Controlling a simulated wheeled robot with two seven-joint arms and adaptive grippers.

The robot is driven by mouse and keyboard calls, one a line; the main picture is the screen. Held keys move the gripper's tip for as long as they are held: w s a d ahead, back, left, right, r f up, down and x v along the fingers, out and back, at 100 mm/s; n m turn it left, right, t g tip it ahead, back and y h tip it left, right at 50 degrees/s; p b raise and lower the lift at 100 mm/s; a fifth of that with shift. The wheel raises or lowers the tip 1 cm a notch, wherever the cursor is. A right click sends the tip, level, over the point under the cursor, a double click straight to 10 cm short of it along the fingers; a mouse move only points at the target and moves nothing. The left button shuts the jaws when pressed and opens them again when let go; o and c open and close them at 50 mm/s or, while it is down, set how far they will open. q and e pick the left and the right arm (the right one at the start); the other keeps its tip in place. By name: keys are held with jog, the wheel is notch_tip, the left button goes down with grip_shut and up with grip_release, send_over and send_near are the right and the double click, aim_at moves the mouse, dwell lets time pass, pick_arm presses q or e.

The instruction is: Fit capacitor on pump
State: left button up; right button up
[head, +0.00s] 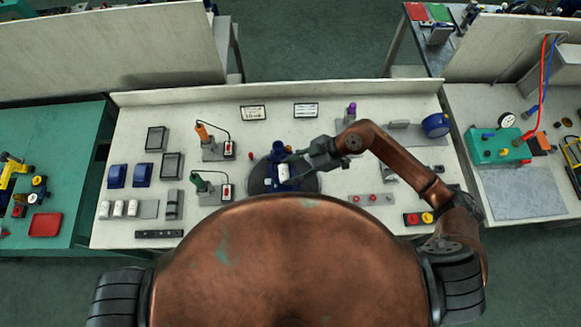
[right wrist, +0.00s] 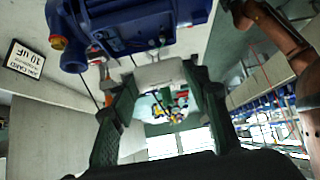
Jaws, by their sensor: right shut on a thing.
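The blue pump (head: 270,183) stands on a dark round turntable (head: 257,185) in the middle of the bench; its blue body also fills the top of the right wrist view (right wrist: 135,22). My right gripper (head: 294,166) is shut on a white capacitor (head: 283,173), right at the pump. In the right wrist view the pale capacitor (right wrist: 160,75) sits between the two fingers, close beside the pump body. I cannot tell whether it touches the pump or is seated. Several other white capacitors (head: 118,208) stand at the bench's left front. My left gripper is not in view.
Two screwdriver-like tools with orange (head: 202,131) and green (head: 199,183) handles stand left of the turntable. A purple-topped item (head: 351,110) stands behind my right arm. A button box (head: 418,218) is at front right. Small cards (head: 253,113) lie at the back.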

jog(key=shift+f+m+t, duration=0.1)
jog(key=shift+m+t, duration=0.2)
notch_tip(320, 180, down, 6)
jog(key=b, duration=0.6)
jog(key=shift+a, duration=0.1)
jog(key=shift+p, duration=0.55)
dwell(1.1)
jog(key=shift+f, duration=0.25)
dwell(1.1)
jog(key=shift+r+p, duration=0.15)
jog(key=shift+p, duration=0.65)
jog(key=shift+r, duration=0.2)
dwell(0.5)
